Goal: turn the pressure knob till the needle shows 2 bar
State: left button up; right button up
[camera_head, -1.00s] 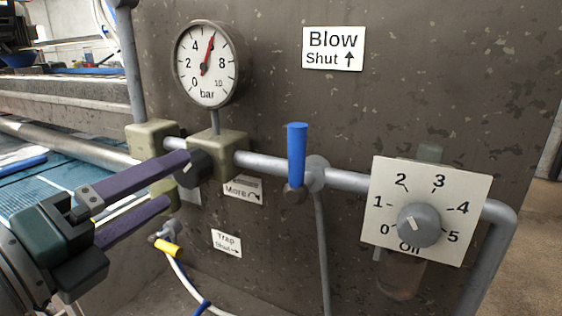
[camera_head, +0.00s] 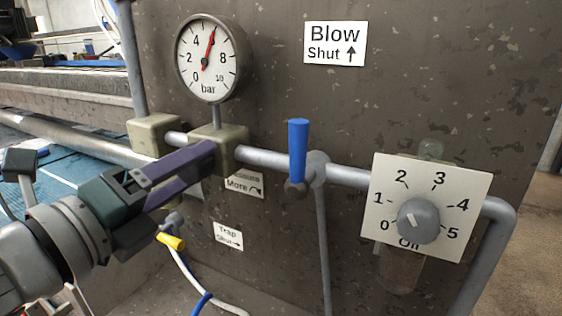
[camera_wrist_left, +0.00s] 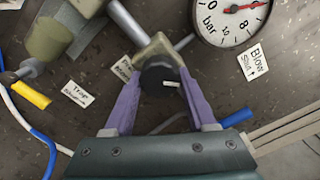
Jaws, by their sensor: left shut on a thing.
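The round pressure gauge (camera_head: 211,80) has a red needle (camera_head: 210,46) pointing up and slightly right, between 4 and 8, well above 2. It also shows in the left wrist view (camera_wrist_left: 232,30). The black pressure knob (camera_wrist_left: 158,78), with a white mark, sits on the pale regulator block (camera_wrist_left: 152,48). My left gripper (camera_wrist_left: 161,82) is shut on the knob, one purple finger on each side. In the head view the left gripper (camera_head: 207,158) hides the knob and partly covers the "Pressure More" label (camera_head: 243,185). My right gripper is not in view.
A blue lever (camera_head: 298,150) stands upright on the pipe right of the block. A grey dial (camera_head: 418,221) on a white plate is farther right. A yellow-handled trap valve (camera_head: 171,241) with a hose is below my gripper.

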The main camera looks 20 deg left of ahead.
pick_arm(q)
jog(key=c, duration=0.7)
jog(key=shift+c, duration=0.2)
jog(key=shift+n, duration=0.3)
